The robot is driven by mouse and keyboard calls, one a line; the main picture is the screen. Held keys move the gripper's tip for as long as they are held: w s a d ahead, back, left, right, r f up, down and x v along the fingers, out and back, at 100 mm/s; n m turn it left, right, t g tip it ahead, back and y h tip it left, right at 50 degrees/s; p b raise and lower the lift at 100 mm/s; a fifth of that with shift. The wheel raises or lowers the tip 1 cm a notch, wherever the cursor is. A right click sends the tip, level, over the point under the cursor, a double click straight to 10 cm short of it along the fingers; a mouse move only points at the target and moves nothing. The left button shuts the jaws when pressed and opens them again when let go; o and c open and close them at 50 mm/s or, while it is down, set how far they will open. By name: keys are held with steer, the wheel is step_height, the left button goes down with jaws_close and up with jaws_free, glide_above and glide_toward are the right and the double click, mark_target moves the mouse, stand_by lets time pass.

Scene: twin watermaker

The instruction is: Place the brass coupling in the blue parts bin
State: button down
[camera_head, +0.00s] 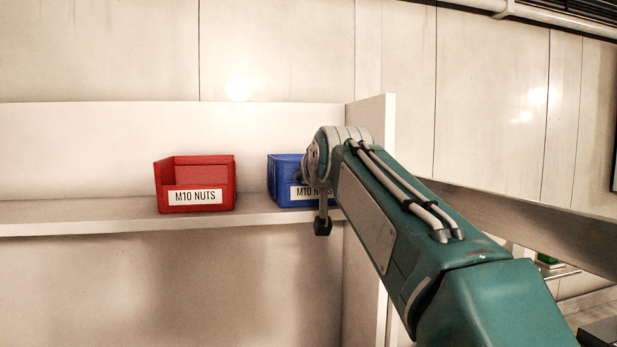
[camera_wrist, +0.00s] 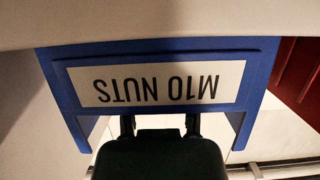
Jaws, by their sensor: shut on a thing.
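The blue parts bin (camera_head: 283,181) stands on the shelf in the head view, its right part hidden by my arm. Its front with a white "M10 NUTS" label fills the top of the wrist view (camera_wrist: 258,75), upside down. My gripper (camera_wrist: 160,122) reaches from below in that view to the open-top edge of the bin's front wall. Its fingertips pass out of sight at that edge. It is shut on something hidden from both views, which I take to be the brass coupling. No part of the coupling shows.
A red bin (camera_head: 211,177), also labelled "M10 NUTS", stands to the left on the same shelf (camera_head: 110,218), with a gap between the bins. It also shows at the wrist view's right edge (camera_wrist: 297,75). An upright side panel (camera_head: 377,135) ends the shelf on the right.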

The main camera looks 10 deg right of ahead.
steer(key=shift+f, duration=0.35)
steer(key=shift+c, duration=1.7)
jaws_free()
steer(key=shift+f, duration=0.1)
steer(key=shift+f, duration=0.1)
steer(key=shift+r, duration=0.2)
steer(key=r+v, duration=0.1)
steer(key=v, duration=1.1)
steer(key=s+f+g, duration=0.3)
steer(key=s+f, duration=0.4)
steer(key=f, duration=0.6)
steer(key=s+f+g, duration=0.3)
steer(key=s+f, duration=0.4)
steer(key=f, duration=0.6)
steer(key=s+f+g, duration=0.3)
steer(key=s+f, duration=0.4)
steer(key=f, duration=0.7)
steer(key=shift+s, duration=0.4)
